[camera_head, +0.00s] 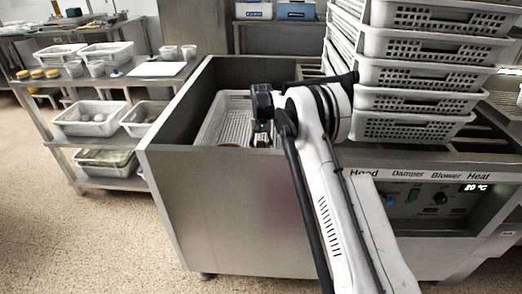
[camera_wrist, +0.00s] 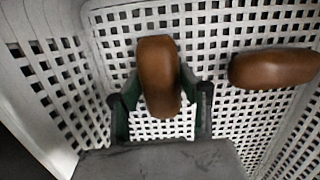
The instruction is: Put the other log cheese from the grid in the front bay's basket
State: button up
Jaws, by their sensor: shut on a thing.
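A brown log cheese (camera_wrist: 158,72) stands between the two fingers of my gripper (camera_wrist: 160,100) in the wrist view, and the gripper is shut on it. A second brown log cheese (camera_wrist: 275,68) lies to the right, apart from the gripper, on the perforated floor of a white basket (camera_wrist: 215,20). In the head view the white basket (camera_head: 210,122) sits in the open steel bay, and my gripper (camera_head: 262,135) reaches down into its right part. My wrist and the bay's front wall hide much of the basket there. Whether the held log touches the basket floor is unclear.
The steel bay's front wall (camera_head: 225,200) rises before the basket. A tall stack of white perforated baskets (camera_head: 425,75) stands close to the right of my arm. A side table with containers (camera_head: 90,118) stands at the left. The floor at front left is clear.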

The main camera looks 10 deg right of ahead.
jog(key=shift+f, duration=0.1)
jog(key=o, duration=1.3)
